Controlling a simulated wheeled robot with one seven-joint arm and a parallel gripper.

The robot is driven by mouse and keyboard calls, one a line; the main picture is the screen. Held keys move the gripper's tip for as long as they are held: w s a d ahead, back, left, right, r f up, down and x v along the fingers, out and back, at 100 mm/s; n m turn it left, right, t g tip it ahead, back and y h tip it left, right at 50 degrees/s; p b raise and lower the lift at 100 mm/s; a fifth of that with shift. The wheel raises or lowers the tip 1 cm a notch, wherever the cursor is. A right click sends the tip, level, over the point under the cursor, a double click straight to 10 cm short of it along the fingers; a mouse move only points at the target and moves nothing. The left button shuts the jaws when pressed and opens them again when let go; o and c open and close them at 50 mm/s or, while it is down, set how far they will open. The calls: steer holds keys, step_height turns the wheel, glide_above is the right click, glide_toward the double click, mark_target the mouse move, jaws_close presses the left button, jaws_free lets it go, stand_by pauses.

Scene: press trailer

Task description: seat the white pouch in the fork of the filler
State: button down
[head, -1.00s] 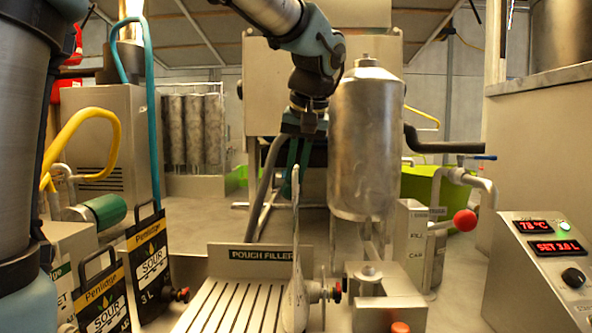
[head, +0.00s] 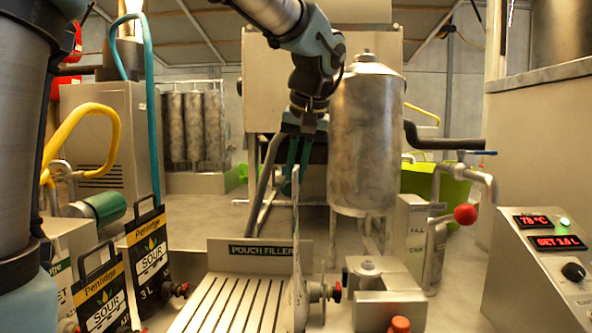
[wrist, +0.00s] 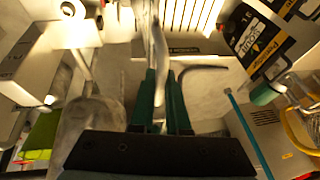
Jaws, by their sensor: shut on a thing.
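The white pouch (head: 297,285) hangs upright and nearly edge-on to the head camera, over the right side of the slatted filler tray (head: 215,305). Its spout with a red and black tap (head: 335,292) points right, towards the metal blocks of the filler (head: 390,308). I cannot make out the fork or whether the spout touches it. My gripper (head: 297,172) is shut on the pouch's top edge. In the wrist view the teal fingers (wrist: 160,98) close around the white pouch (wrist: 158,50).
Black Penlidge Sour pouches (head: 150,255) stand on the left. A steel tank (head: 366,140) stands close to the right of my gripper. A pipe with a red ball handle (head: 465,214) and a control panel (head: 545,255) are on the right.

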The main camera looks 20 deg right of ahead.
steer(key=c, duration=0.8)
jaws_free()
